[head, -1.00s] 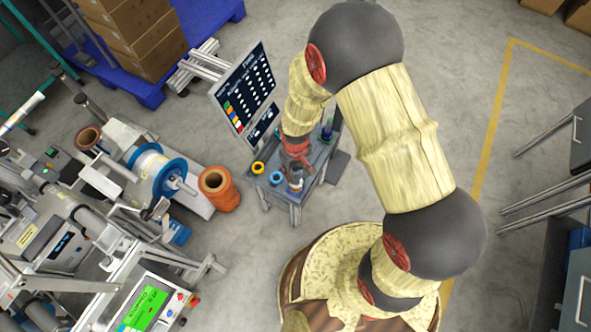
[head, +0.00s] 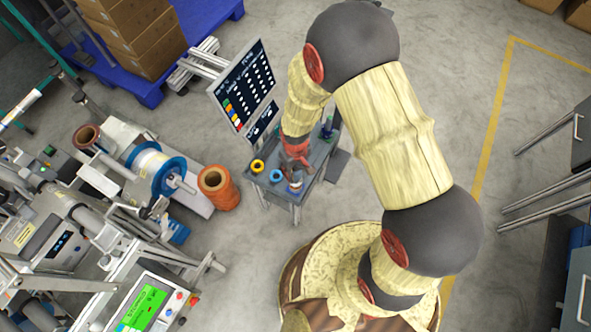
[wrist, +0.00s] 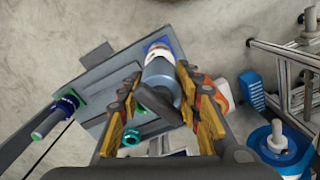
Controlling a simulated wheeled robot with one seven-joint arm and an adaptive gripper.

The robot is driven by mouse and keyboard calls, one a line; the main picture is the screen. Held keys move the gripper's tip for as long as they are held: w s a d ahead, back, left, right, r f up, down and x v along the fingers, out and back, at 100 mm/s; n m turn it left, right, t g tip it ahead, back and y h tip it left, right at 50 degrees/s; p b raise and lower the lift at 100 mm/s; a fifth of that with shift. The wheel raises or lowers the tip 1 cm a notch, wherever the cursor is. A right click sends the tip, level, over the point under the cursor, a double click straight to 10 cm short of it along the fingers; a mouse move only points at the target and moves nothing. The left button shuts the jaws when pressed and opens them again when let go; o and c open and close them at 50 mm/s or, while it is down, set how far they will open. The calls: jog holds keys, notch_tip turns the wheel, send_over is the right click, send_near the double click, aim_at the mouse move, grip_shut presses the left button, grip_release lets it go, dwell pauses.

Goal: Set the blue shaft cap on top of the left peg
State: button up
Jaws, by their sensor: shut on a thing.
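In the wrist view my gripper (wrist: 157,80) is closed around a blue-grey cylinder (wrist: 160,72), which appears to be the blue shaft cap. In the head view my gripper (head: 296,170) is above a short whitish upright part (head: 295,186) near the table's front edge, likely the left peg, partly hidden. A second peg (head: 327,131) stands at the back right. It shows in the wrist view (wrist: 55,113) as a grey rod with blue and green at its base.
A display board (head: 243,90) stands close behind. An orange roll (head: 217,188) and machines are to the left.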

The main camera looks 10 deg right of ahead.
jog(key=shift+f+b, duration=0.5)
jog(key=shift+f, duration=0.35)
dwell(0.6)
jog(key=shift+f, duration=0.35)
jog(key=shift+f+b, duration=0.65)
jog(key=shift+f, duration=0.1)
dwell(0.4)
jog(key=o, duration=1.4)
jog(key=shift+r, duration=0.1)
notch_tip(320, 180, up, 12)
jog(key=shift+f, duration=0.1)
